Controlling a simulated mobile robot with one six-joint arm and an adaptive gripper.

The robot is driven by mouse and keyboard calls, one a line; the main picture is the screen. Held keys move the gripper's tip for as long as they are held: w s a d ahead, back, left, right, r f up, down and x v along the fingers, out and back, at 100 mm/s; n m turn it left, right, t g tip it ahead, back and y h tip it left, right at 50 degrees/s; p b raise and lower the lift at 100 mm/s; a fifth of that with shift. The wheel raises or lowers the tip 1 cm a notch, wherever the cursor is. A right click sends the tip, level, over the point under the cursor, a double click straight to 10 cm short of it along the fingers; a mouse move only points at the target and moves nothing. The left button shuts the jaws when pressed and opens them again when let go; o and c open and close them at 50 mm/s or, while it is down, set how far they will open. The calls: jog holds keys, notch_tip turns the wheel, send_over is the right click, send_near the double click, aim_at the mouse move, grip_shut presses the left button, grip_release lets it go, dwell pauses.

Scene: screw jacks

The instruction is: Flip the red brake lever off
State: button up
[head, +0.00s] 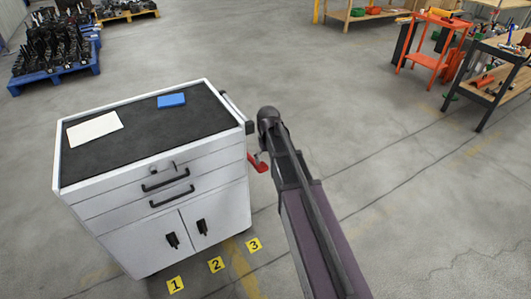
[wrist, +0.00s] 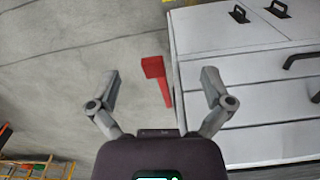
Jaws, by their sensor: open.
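The red brake lever (head: 258,162) sticks out from the right side of the white cabinet (head: 150,190), low beside the drawers. In the wrist view the red lever (wrist: 156,80) lies between my fingertips in the picture, with floor on its left and the cabinet (wrist: 225,90) on its right. My gripper (wrist: 161,82) is open, with one finger on each side of the lever; neither finger visibly touches it. How far the lever is in depth I cannot tell. In the head view my arm partly covers the area beside the lever, and my fingers are hidden.
A blue block (head: 171,100) and a white sheet (head: 94,129) lie on the cabinet's dark top. Yellow floor markers, including number 2 (head: 216,264), lie in front. An orange cart (head: 430,50) and a workbench (head: 500,70) stand at the back right. The floor between is clear.

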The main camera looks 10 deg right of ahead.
jog(key=s+r+m+p, duration=0.1)
jog(key=s+r+p, duration=0.4)
jog(key=s, duration=0.6)
jog(key=shift+r, duration=0.25)
